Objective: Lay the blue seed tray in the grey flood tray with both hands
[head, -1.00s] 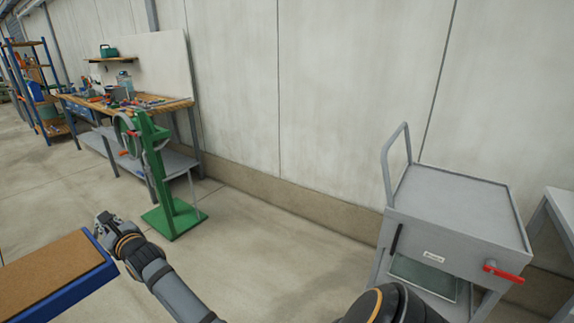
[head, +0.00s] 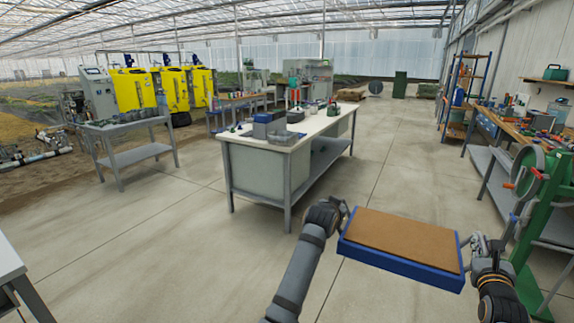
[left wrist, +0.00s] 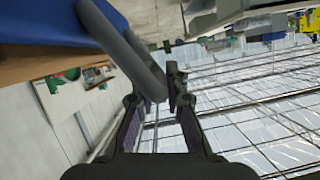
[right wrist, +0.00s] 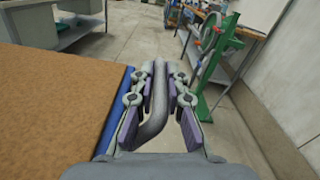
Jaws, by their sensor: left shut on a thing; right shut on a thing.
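The blue seed tray (head: 400,267), filled flat with brown material, is held up level in front of me in the head view. My left gripper (head: 343,209) is shut on the grey handle at its left end; the left wrist view shows this handle (left wrist: 130,50) between the fingers. My right gripper (head: 472,243) is shut on the handle at its right end; the right wrist view shows that handle (right wrist: 158,110) between the fingers. I cannot pick out the grey flood tray with certainty.
A white-topped bench (head: 305,128) with grey boxes stands ahead, and a grey table (head: 130,122) is left of it. A green stand (head: 538,205) and a workbench (head: 515,128) are close on the right. Open concrete floor (head: 190,230) lies at left.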

